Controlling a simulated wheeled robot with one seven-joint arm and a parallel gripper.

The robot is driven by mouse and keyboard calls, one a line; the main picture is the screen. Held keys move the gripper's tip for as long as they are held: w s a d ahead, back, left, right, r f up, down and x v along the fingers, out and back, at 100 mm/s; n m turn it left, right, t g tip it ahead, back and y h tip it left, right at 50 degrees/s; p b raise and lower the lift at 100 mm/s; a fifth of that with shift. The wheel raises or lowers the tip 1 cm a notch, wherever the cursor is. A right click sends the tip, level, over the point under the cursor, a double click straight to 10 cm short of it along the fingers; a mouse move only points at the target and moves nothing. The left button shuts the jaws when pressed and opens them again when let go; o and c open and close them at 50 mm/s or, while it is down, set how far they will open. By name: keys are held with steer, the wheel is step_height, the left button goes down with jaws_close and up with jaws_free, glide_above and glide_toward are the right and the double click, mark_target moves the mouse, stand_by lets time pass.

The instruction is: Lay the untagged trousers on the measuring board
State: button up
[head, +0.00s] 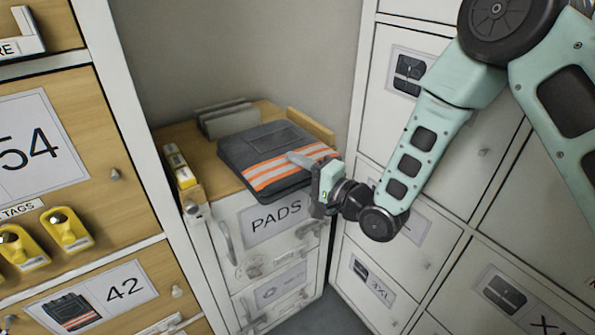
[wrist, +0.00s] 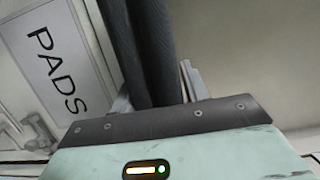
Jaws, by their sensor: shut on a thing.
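Folded dark grey trousers (head: 262,150) with orange and silver bands lie flat over the wooden top of the PADS cabinet in the head view. No tag shows on their visible side. My gripper (head: 308,162) is shut on their front right edge, beside the bands. In the wrist view the trousers (wrist: 148,50) show as dark folded layers running away from the gripper. I cannot tell whether they rest fully on the top or hang slightly above it. The wooden top (head: 192,148), with a raised strip (head: 311,126) at its right, may be the measuring board; no scale is readable.
Grey upright plates (head: 226,119) stand behind the trousers. A yellow and white item (head: 179,166) sits at the top's left edge. White lockers (head: 400,140) close in the right side. A wooden drawer unit with several yellow tag holders (head: 68,229) stands at left.

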steer(key=shift+r, duration=0.1)
steer(key=o, duration=1.4)
steer(key=shift+c, duration=0.2)
steer(key=v, duration=0.7)
steer(key=shift+s+d, duration=0.15)
steer(key=shift+s, duration=0.05)
steer(key=shift+s, duration=0.1)
